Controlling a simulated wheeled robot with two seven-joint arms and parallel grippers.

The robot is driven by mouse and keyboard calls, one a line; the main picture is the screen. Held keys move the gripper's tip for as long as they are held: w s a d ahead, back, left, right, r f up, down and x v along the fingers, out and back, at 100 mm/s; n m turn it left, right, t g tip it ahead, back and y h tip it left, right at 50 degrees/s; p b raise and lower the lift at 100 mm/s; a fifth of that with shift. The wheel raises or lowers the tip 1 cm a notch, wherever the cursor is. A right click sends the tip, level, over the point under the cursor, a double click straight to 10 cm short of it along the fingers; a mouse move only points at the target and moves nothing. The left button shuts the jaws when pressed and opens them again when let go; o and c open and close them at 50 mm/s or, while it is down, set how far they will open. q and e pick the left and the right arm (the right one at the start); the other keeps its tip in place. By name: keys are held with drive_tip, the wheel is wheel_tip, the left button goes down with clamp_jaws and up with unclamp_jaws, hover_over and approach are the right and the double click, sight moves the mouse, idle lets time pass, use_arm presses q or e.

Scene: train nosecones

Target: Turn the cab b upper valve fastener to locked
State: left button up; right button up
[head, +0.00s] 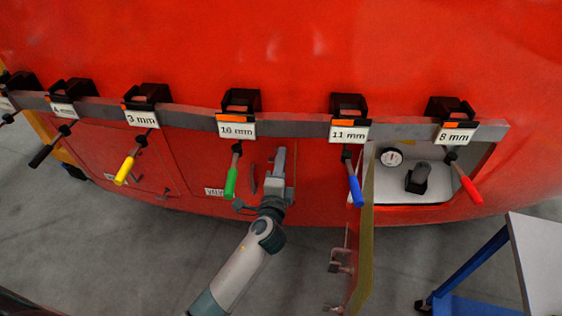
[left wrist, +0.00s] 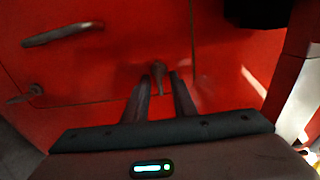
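My left gripper (head: 281,158) reaches up to the red valve panel (head: 205,165) at the right of its label. In the left wrist view my left gripper (left wrist: 160,85) has its two fingers apart. A small metal fastener (left wrist: 158,76) on the red panel shows between and just beyond the fingertips; I cannot tell whether they touch it. A second fastener (left wrist: 35,90) sits at the left of that view, near the panel's edge. The gripper hides the near fastener in the head view. Neither fastener's lock state is readable. My right gripper is not in view.
A grey rail (head: 290,127) with hanging coloured tools crosses above; the green tool (head: 231,182) hangs left of my gripper and the blue tool (head: 356,190) right. An open door (head: 361,250) stands out beside the gauge compartment (head: 400,190). A panel handle (left wrist: 62,35) shows upper left.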

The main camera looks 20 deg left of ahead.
use_arm(q)
drive_tip(key=shift+s, duration=0.15)
drive_tip(key=s+d+b, duration=0.2)
drive_tip(key=s+b, duration=0.3)
drive_tip(key=s, duration=1.2)
drive_tip(key=shift+d, duration=0.3)
drive_tip(key=shift+f, duration=0.15)
